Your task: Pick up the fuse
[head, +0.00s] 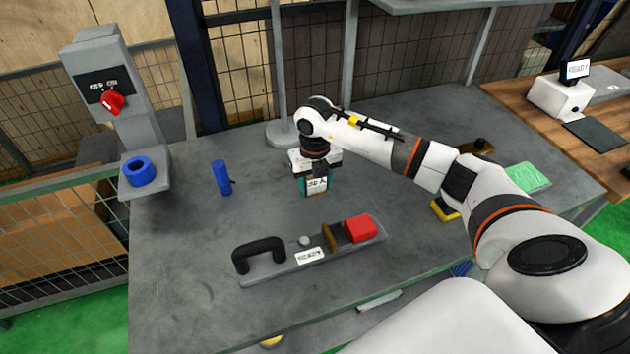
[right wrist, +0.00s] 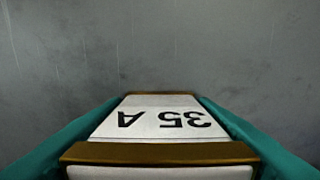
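The fuse (right wrist: 155,122) is a white block with brown bands and a black "35 A" label, seen upside down in the right wrist view. The teal fingers of my right gripper (right wrist: 160,130) lie along both its sides and appear to touch it, with no clear gap. In the head view my right gripper (head: 314,180) points down over the grey workbench (head: 200,300), with the fuse's label (head: 317,184) showing between the fingers. I cannot tell whether the fuse rests on the bench or is just above it. My left gripper is not in view.
A grey plate with a black handle (head: 259,255) and a red block (head: 360,228) lies in front of the gripper. A switch post with a red knob (head: 112,102) stands at the bench's left edge. The bench's front left is clear.

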